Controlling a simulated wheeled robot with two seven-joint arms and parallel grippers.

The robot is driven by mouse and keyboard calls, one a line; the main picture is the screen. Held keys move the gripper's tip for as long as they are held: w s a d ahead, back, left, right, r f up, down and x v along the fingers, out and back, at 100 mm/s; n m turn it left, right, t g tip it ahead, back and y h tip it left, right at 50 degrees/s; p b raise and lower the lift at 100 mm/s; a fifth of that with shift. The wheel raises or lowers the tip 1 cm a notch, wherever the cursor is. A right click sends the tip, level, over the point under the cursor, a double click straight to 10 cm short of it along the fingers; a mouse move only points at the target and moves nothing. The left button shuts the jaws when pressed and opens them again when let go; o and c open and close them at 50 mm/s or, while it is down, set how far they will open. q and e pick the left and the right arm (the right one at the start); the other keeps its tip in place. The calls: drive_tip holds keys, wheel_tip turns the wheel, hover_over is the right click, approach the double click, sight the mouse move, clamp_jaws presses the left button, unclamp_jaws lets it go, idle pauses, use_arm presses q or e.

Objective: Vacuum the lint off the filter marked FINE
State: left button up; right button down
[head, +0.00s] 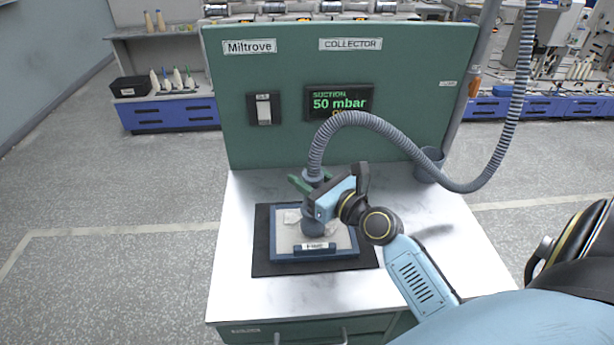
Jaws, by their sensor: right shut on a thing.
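A filter with a blue frame (345,259) and a pale bed lies on a black mat (263,255) on the bench. The label on its front edge is too small to read. Whitish lint (291,217) shows on the bed, left of the nozzle. My right gripper (312,192) is shut on the suction nozzle (313,226) at the end of a grey ribbed hose (372,120). The nozzle is upright over the filter, its lower end at or just above the bed; I cannot tell if it touches. The gripper and nozzle hide part of the filter. My left gripper is not in view.
The green collector panel (240,140) stands behind, with a switch (264,108) and a display (338,103) reading suction 50 mbar. An empty-looking grey cup (430,163) is at the panel's right. The white benchtop (240,290) is clear around the mat. The hose loops to the right.

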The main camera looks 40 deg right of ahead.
idle(0.4)
drive_tip(key=shift+s+d+b, duration=0.2)
drive_tip(key=shift+s+d, duration=0.15)
drive_tip(key=shift+d, duration=0.3)
drive_tip(key=shift+s+d+b, duration=0.15)
drive_tip(key=shift+s+d, duration=0.25)
drive_tip(key=shift+d, duration=0.25)
drive_tip(key=shift+s+d+b, duration=0.2)
drive_tip(key=shift+s+d, duration=0.15)
drive_tip(key=shift+d, duration=0.3)
drive_tip(key=shift+w, duration=0.1)
drive_tip(key=shift+w+d, duration=1.55)
drive_tip(key=shift+w, duration=0.25)
drive_tip(key=w+a+p, duration=0.4)
drive_tip(key=w+a, duration=0.1)
drive_tip(key=a, duration=0.4)
idle(1.1)
